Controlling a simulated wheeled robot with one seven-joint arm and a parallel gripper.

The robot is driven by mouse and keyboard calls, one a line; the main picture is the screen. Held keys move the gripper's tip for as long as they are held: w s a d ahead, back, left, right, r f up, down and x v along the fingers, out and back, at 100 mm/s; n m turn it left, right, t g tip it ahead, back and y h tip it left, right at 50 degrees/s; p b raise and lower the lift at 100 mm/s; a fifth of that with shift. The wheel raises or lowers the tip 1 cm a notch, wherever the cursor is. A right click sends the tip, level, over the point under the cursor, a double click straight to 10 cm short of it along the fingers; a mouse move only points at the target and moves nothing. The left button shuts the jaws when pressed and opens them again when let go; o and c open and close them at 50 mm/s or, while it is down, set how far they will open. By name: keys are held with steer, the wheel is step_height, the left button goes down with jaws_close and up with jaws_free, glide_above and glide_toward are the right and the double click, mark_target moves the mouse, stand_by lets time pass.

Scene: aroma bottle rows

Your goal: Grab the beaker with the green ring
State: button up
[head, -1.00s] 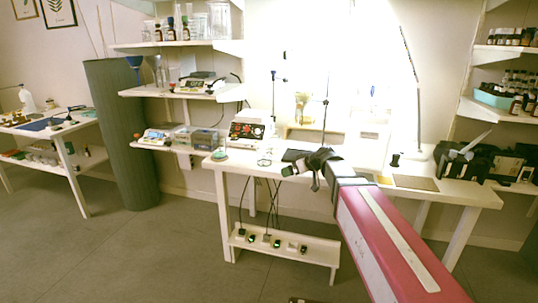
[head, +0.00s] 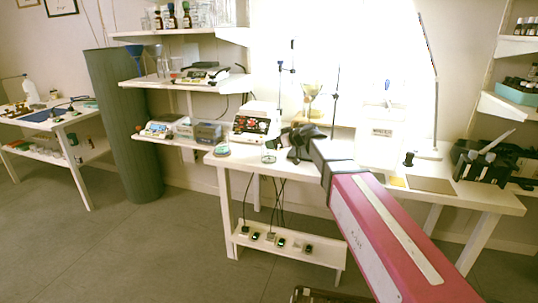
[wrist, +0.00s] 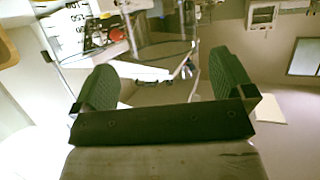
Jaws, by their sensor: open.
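A small clear glass beaker (head: 269,156) stands near the front left edge of the white workbench in the head view. The colour of any ring on it is too small to tell. My gripper (head: 294,143) is just right of the beaker and apart from it, over the bench. In the wrist view my gripper (wrist: 162,62) is open and empty, its two green padded fingers wide apart. A clear glass vessel (wrist: 163,28) with a dark ring near its base shows ahead, beyond the fingertips; it looks like the beaker.
A white device with a red-and-black panel (head: 254,124) stands behind the beaker. A round dish (head: 221,151) lies to its left. A funnel on a stand (head: 312,98) and thin rods rise behind my gripper. A black box (head: 484,164) is at the right.

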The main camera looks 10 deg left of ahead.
steer(key=x, duration=0.4)
steer(key=shift+a+f, duration=0.3)
steer(key=shift+f, duration=0.05)
steer(key=c, duration=1.3)
steer(key=shift+r, duration=0.1)
